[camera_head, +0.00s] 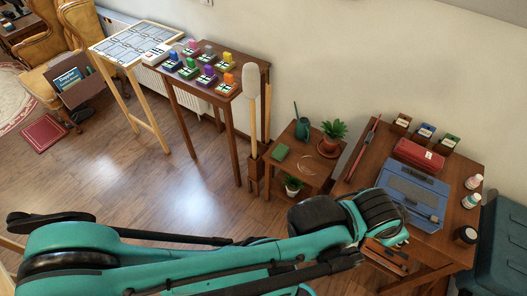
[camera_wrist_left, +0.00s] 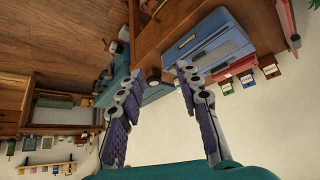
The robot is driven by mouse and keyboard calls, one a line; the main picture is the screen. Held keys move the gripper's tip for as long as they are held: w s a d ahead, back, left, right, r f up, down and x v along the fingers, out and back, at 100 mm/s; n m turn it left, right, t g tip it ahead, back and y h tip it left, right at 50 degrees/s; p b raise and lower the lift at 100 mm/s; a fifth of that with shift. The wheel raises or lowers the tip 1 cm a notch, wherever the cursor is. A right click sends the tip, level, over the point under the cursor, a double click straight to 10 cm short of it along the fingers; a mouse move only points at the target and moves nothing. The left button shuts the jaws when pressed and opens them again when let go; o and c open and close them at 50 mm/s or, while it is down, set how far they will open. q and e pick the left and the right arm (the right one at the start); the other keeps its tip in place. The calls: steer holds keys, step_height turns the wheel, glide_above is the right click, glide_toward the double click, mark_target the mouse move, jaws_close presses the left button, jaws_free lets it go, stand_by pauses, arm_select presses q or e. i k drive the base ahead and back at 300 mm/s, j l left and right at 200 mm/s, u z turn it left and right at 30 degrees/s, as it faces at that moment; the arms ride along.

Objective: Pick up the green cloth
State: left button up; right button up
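A small green folded piece (camera_head: 279,153), which looks like the green cloth, lies on the left part of the low wooden side table (camera_head: 305,168). I cannot make it out in the left wrist view. My left arm crosses the bottom of the head view and ends over the front of the right-hand desk, right of the side table; its fingertips are not clear there. In the left wrist view my left gripper (camera_wrist_left: 158,72) has its two fingers wide apart with nothing between them. It points towards the desk area, away from the green piece. My right gripper is not in view.
A watering can (camera_head: 302,129) and a potted plant (camera_head: 332,136) stand near the green piece; another plant (camera_head: 293,185) sits lower. The right-hand desk (camera_head: 362,170) holds a blue case (camera_head: 413,195), a red box (camera_head: 419,155) and bottles. Open floor (camera_head: 150,185) lies left.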

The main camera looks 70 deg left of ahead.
mark_target(279, 154)
steer(key=u, duration=2.35)
